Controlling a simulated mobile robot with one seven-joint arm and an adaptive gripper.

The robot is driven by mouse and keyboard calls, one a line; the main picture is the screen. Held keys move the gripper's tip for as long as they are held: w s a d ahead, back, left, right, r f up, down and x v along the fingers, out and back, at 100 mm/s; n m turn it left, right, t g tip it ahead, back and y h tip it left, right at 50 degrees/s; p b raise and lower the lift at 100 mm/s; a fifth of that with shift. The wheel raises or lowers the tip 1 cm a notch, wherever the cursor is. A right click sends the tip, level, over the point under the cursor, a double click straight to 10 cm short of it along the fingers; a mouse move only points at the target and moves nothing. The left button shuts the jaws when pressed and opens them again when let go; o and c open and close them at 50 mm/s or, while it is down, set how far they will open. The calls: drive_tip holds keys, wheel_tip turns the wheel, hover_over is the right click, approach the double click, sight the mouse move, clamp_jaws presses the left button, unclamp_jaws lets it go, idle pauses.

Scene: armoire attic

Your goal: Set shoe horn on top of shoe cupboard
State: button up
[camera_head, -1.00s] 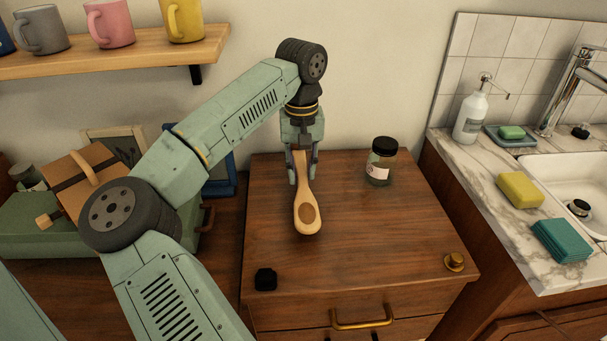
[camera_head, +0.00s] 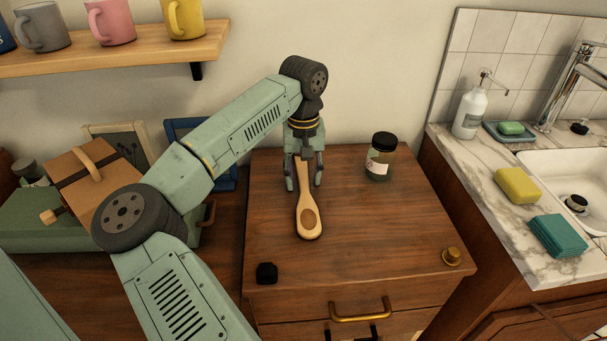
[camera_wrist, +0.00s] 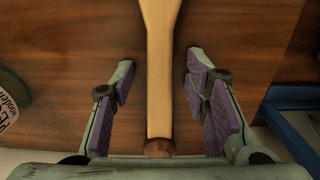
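The wooden shoe horn (camera_head: 308,208) lies on the top of the brown wooden shoe cupboard (camera_head: 375,240), its broad end toward the front and its handle toward the wall. My gripper (camera_head: 304,186) is just over the handle. In the wrist view the fingers (camera_wrist: 160,95) stand apart on both sides of the shoe horn's handle (camera_wrist: 159,70), with a clear gap on each side. My gripper is open and holds nothing. In the head view the handle's far end is partly hidden by my gripper.
A dark-lidded jar (camera_head: 380,158) stands on the cupboard, right of my gripper. A small black object (camera_head: 266,273) and a brass knob-like piece (camera_head: 451,256) are near its front corners. A marble sink counter (camera_head: 475,170) stands at right. The cupboard top's middle right is clear.

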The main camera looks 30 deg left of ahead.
sight(303, 180)
wheel_tip(303, 180, up, 12)
drive_tip(key=b, duration=0.1)
drive_tip(key=shift+r, duration=0.2)
idle(0.4)
drive_tip(key=shift+f, duration=0.1)
idle(0.4)
